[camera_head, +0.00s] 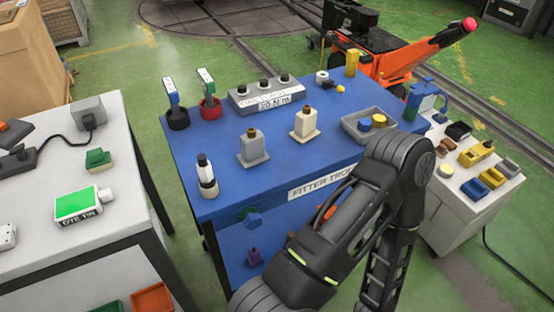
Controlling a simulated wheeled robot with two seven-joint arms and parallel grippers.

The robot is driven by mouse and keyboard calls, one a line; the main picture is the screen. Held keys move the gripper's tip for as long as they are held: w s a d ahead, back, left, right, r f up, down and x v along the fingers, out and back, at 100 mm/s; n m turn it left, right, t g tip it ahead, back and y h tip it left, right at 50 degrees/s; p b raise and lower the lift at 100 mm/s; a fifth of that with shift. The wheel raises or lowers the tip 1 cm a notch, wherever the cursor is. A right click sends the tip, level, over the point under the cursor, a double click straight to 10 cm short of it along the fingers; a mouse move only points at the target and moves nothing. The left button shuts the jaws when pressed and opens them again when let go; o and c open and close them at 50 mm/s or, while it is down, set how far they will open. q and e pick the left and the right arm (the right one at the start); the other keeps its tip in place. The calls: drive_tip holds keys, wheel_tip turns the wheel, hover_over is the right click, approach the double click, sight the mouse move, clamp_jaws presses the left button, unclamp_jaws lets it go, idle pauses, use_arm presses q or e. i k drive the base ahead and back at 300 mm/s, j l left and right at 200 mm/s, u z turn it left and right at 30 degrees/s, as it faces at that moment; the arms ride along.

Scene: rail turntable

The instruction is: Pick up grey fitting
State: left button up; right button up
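The grey fitting (253,150) stands upright on the blue trolley top (225,180), left of centre. It is a grey block with a square base and a small brown neck on top. A similar cream fitting (305,125) stands behind it to the right, apart from it. One of my arms, which looks like the right one, rises from the bottom and bends over the trolley's front right. Its gripper is outside the frame. My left gripper is not in view. Nothing touches the grey fitting.
A black-and-white bottle (208,180) stands left of the fitting. Behind are a grey box with knobs (267,96), a red holder (210,108) and a black holder (177,118). A grey tray (357,133) sits right. A white table (30,205) is left, a white cabinet (450,220) right.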

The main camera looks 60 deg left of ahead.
sight(253, 154)
drive_tip(key=i+l, duration=0.1)
drive_tip(key=l, duration=0.2)
drive_tip(key=i+l+u, duration=0.1)
drive_tip(key=l, duration=0.2)
drive_tip(key=u, duration=2.05)
